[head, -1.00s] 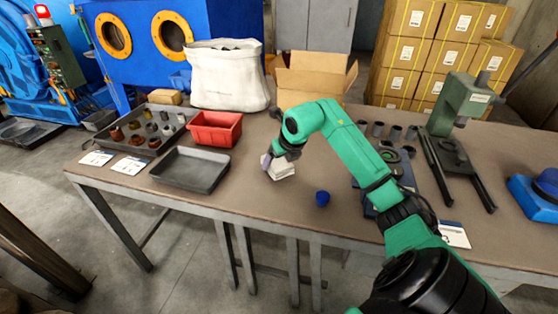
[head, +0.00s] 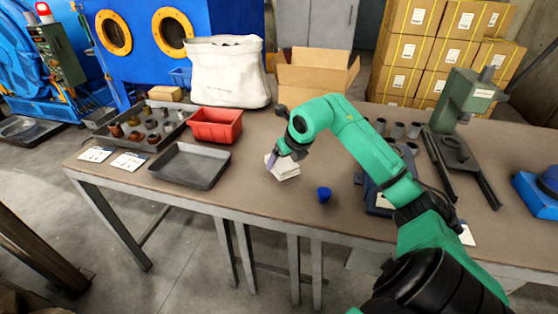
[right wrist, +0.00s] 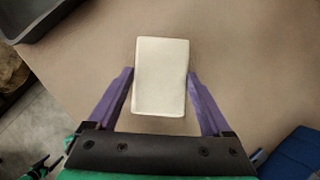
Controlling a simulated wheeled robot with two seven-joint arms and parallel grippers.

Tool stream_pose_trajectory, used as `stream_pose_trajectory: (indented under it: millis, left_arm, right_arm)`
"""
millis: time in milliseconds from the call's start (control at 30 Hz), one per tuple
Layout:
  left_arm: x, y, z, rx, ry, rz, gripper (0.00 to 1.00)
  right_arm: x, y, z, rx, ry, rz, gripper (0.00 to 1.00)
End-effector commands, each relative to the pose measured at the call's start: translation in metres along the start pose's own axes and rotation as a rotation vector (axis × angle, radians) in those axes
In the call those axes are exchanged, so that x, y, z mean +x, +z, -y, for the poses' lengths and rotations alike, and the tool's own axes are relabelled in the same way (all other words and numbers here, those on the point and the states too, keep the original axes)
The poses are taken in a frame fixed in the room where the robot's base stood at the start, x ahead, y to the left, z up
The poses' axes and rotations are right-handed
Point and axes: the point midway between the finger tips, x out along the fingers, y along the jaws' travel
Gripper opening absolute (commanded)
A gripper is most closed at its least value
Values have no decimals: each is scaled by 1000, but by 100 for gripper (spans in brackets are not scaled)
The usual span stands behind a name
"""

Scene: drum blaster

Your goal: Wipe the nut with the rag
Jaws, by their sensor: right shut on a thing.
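My right gripper (right wrist: 160,95) is shut on a folded white rag (right wrist: 161,75), with one purple finger at each side of it. In the head view the rag (head: 285,169) is at the middle of the table, under the gripper (head: 276,160); I cannot tell whether it touches the tabletop. A small dark blue piece (head: 324,194) stands to the right and in front of the rag. Several metal and rusty parts stand in a grey tray (head: 184,107) at the left; I cannot tell which thing is the nut.
An empty dark tray (head: 190,184) and a red bin (head: 215,126) stand left of the rag. A white sack (head: 228,75) and an open carton (head: 316,80) are behind. A green press (head: 464,110) stands at the right. Bare tabletop lies around the rag.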

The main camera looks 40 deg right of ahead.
Motion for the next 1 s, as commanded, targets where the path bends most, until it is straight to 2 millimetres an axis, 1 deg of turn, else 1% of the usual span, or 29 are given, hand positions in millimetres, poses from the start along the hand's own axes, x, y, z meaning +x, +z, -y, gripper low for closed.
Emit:
stream_pose_trajectory:
  millis: [33,67,367,467,600,800,1000]
  left_arm:
    - [5,0,0,0,0,0,92]
    - [6,0,0,0,0,0,92]
    - [2,0,0,1,0,-1,92]
    - [-7,-1,0,1,0,-1,92]
    - [-19,-2,0,1,1,-1,92]
    - [-31,-4,0,1,1,-1,92]
    - [-33,-4,0,1,0,-1,92]
  right_arm:
    - [1,-5,0,-3,-2,-3,39]
    - [0,-6,0,-3,-2,-3,39]
    - [-3,-4,-1,-1,1,-4,39]
    - [-2,4,-1,0,2,-2,39]
    - [3,15,-1,0,2,-4,39]
    - [13,30,-1,1,2,-1,39]
    - [20,34,-1,-1,0,-2,39]
